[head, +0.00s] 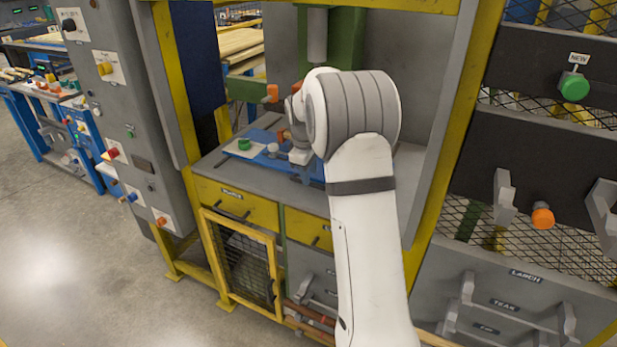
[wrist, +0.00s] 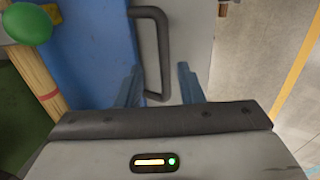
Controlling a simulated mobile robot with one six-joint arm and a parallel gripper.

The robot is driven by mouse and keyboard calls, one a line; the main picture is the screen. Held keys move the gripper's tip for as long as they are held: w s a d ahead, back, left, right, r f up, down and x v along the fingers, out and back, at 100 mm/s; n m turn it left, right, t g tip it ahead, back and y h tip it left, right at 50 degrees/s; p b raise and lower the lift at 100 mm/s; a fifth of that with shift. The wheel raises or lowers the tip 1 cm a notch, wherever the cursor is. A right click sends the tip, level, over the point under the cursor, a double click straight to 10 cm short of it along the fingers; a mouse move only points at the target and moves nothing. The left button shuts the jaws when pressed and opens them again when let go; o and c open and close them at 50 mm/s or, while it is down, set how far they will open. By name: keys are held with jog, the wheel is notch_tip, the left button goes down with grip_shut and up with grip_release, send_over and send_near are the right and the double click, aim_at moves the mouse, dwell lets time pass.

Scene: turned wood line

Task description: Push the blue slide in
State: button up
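The blue slide (head: 262,153) lies flat on the grey bench top inside the yellow-framed machine in the head view. In the wrist view its blue surface (wrist: 95,50) fills the left middle, alongside a pale grey surface. Whether the left finger touches anything cannot be told. In the head view my white arm hides part of the slide and the handle.
Drawers (head: 237,203) and a mesh door (head: 240,262) are below the bench. A grey control panel (head: 125,120) stands left; a rack (head: 540,180) stands right. Floor at left is clear.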

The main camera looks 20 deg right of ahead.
jog(key=r, duration=0.5)
jog(key=shift+s+a+r, duration=0.2)
jog(key=shift+s+a, duration=0.15)
jog(key=shift+a, duration=0.05)
jog(key=s+a+r+m, duration=0.2)
jog(key=s+a, duration=0.2)
jog(key=s, duration=0.5)
jog(key=s+a+r+m, duration=0.2)
jog(key=s+a+r, duration=0.15)
jog(key=s, duration=0.45)
jog(key=s+a+f+m, duration=0.2)
jog(key=s, duration=0.6)
jog(key=s+a+f+m+t+y, duration=0.1)
jog(key=s+a+f+m, duration=0.1)
jog(key=s, duration=0.7)
jog(key=shift+s+a+f+m+y, duration=0.2)
jog(key=shift+s+f+m+y, duration=0.1)
jog(key=shift+f, duration=0.15)
